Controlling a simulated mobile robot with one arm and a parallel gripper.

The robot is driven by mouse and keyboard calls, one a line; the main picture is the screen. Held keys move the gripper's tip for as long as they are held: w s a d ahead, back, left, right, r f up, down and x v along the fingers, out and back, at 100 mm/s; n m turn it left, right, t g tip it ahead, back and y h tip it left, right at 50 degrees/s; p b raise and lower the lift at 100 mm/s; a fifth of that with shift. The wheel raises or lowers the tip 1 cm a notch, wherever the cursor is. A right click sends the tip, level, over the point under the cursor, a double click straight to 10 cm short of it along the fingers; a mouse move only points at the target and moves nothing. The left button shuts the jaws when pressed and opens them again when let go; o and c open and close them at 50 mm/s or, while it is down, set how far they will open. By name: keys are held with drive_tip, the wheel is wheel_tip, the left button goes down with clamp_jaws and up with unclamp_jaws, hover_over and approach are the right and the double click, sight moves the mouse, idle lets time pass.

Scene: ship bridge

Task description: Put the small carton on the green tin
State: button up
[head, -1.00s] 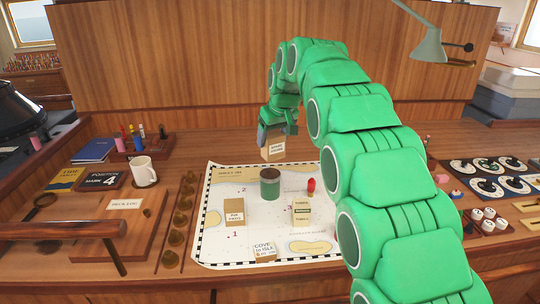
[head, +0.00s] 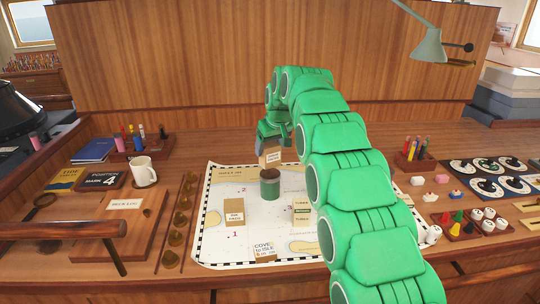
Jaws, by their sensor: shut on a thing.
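My gripper (head: 271,142) is shut on the small carton (head: 271,158), a tan box with a white label. It holds the carton upright just above and slightly behind the green tin. The green tin (head: 270,189) stands on the chart and has a dark brown top. The carton's lower edge shows close to the tin's top; I cannot tell whether they touch. The fingertips are partly hidden by the wrist and the carton.
The chart (head: 220,240) also bears a tan box (head: 234,212) and a labelled block (head: 265,251). A lamp (head: 430,45) hangs above.

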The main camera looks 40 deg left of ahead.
sight(270, 154)
drive_tip(key=shift+f, duration=1.55)
drive_tip(key=shift+f, duration=0.15)
drive_tip(key=o, duration=1.1)
drive_tip(key=v, duration=1.2)
drive_tip(key=shift+d, duration=0.15)
